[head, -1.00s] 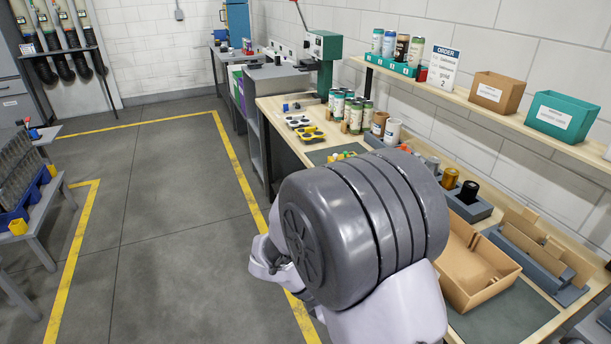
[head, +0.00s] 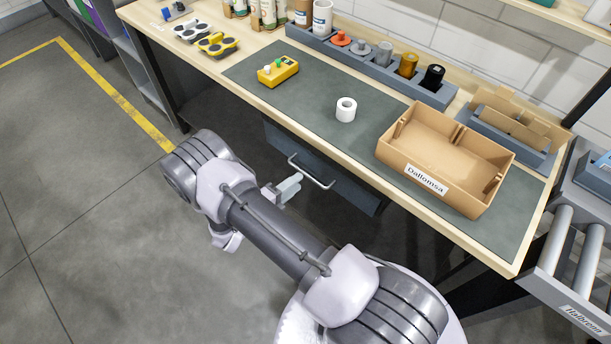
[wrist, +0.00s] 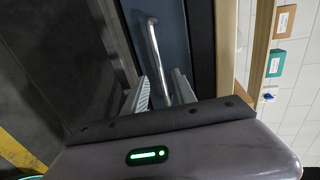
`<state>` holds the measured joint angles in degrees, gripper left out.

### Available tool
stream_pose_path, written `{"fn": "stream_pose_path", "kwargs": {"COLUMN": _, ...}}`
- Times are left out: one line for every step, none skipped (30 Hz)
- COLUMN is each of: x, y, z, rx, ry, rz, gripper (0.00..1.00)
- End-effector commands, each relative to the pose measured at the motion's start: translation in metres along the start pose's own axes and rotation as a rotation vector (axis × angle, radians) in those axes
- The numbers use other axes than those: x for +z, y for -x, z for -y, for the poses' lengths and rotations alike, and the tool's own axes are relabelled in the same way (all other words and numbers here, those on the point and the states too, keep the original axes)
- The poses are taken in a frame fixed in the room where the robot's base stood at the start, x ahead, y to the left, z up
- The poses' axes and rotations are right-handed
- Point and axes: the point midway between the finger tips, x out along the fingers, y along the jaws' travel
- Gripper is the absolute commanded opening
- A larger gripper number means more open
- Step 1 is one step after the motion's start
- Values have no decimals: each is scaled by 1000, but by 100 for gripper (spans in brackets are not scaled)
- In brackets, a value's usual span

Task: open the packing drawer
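The packing drawer (head: 350,192) is a dark blue-grey drawer under the front edge of the workbench; it looks shut. Its pale bar handle (head: 318,176) runs along the front. My gripper (head: 293,184) is right at the handle's left part in the head view. In the wrist view, the two fingers of my gripper (wrist: 161,78) are apart, with the handle (wrist: 154,48) running between them and the drawer front (wrist: 175,40) behind. I see gaps beside the bar, so the fingers do not look closed on it. The fingertips are partly hidden in the head view.
A roller conveyor (head: 572,262) stands at the right. The floor (head: 90,220) left of my arm is clear.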

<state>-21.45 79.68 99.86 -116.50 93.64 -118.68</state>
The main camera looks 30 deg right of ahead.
Motion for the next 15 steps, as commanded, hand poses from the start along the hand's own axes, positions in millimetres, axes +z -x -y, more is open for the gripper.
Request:
{"fn": "stream_pose_path", "kwargs": {"x": -1, "y": -15, "z": -3, "rx": 0, "ry": -1, "rz": -5, "gripper": 33}}
{"fn": "stream_pose_path", "kwargs": {"x": -1, "y": -22, "z": -3, "rx": 0, "ry": -1, "rz": -4, "gripper": 33}}
{"fn": "stream_pose_path", "kwargs": {"x": -1, "y": -31, "z": -3, "rx": 0, "ry": -1, "rz": -4, "gripper": 33}}
{"fn": "stream_pose_path", "kwargs": {"x": -1, "y": -36, "z": -2, "rx": 0, "ry": -1, "rz": -4, "gripper": 33}}
{"fn": "stream_pose_path", "kwargs": {"x": -1, "y": -41, "z": -2, "rx": 0, "ry": -1, "rz": -4, "gripper": 33}}
{"fn": "stream_pose_path", "kwargs": {"x": -1, "y": -47, "z": -2, "rx": 0, "ry": -1, "rz": -2, "gripper": 33}}
{"fn": "stream_pose_path", "kwargs": {"x": -1, "y": -50, "z": -2, "rx": 0, "ry": -1, "rz": -3, "gripper": 33}}
{"fn": "stream_pose_path", "kwargs": {"x": -1, "y": -54, "z": -1, "rx": 0, "ry": -1, "rz": -2, "gripper": 33}}
{"fn": "stream_pose_path", "kwargs": {"x": 0, "y": -56, "z": -1, "rx": 0, "ry": 0, "rz": -1, "gripper": 33}}
{"fn": "stream_pose_path", "kwargs": {"x": 0, "y": -58, "z": -1, "rx": 0, "ry": 0, "rz": -1, "gripper": 33}}
{"fn": "stream_pose_path", "kwargs": {"x": 0, "y": -60, "z": 0, "rx": 0, "ry": 0, "rz": -1, "gripper": 33}}
{"fn": "stream_pose_path", "kwargs": {"x": 0, "y": -61, "z": 0, "rx": 0, "ry": -1, "rz": -1, "gripper": 33}}
{"fn": "stream_pose_path", "kwargs": {"x": 0, "y": -62, "z": 0, "rx": 0, "ry": -1, "rz": -1, "gripper": 33}}
{"fn": "stream_pose_path", "kwargs": {"x": 0, "y": -62, "z": 0, "rx": 0, "ry": -1, "rz": -1, "gripper": 33}}
{"fn": "stream_pose_path", "kwargs": {"x": 0, "y": -62, "z": 0, "rx": 0, "ry": -1, "rz": -1, "gripper": 33}}
